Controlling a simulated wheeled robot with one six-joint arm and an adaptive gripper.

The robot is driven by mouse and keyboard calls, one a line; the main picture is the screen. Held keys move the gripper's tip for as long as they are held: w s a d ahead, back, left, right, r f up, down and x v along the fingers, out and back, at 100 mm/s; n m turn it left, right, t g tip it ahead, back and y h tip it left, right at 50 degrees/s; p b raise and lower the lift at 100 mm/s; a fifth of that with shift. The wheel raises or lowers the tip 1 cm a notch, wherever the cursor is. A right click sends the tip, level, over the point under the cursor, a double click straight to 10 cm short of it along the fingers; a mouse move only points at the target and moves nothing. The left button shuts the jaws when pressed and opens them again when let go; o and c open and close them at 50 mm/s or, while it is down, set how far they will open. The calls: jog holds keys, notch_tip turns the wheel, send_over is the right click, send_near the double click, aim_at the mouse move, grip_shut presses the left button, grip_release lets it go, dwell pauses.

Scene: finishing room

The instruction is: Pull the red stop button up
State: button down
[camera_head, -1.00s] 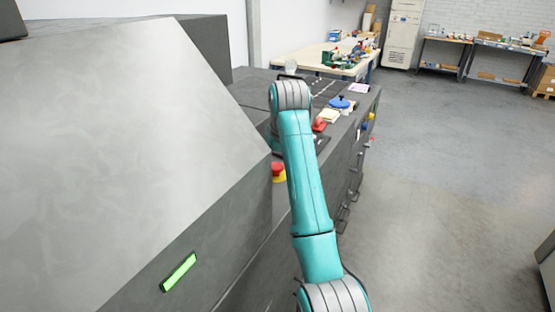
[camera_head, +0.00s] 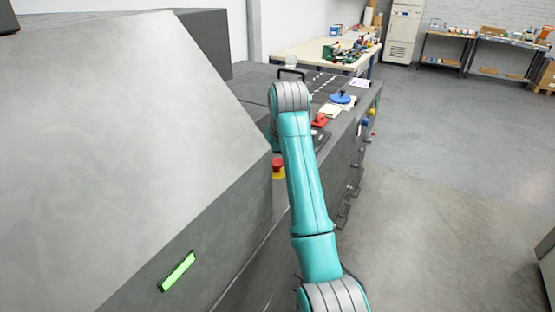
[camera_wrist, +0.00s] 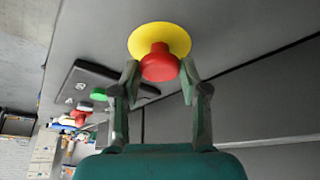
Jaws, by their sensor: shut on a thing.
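The red stop button (camera_wrist: 160,64) sits on a round yellow base (camera_wrist: 158,36) on a grey machine panel in the wrist view. My gripper (camera_wrist: 160,74) has one finger on each side of the red button head and is shut on it. In the head view the red stop button (camera_head: 277,164) and its yellow base (camera_head: 279,176) show just left of my arm. My gripper is hidden in that view.
A dark control plate with a green button (camera_wrist: 99,94) is beside the stop button. A large grey sloped housing (camera_head: 130,130) fills the left. The grey bench (camera_head: 345,125) holds a blue round thing (camera_head: 340,98) and a red thing (camera_head: 319,120). Open floor lies to the right.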

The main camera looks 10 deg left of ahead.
jog(key=shift+r, duration=0.7)
jog(key=c, duration=0.6)
grip_release()
jog(key=shift+f, duration=0.1)
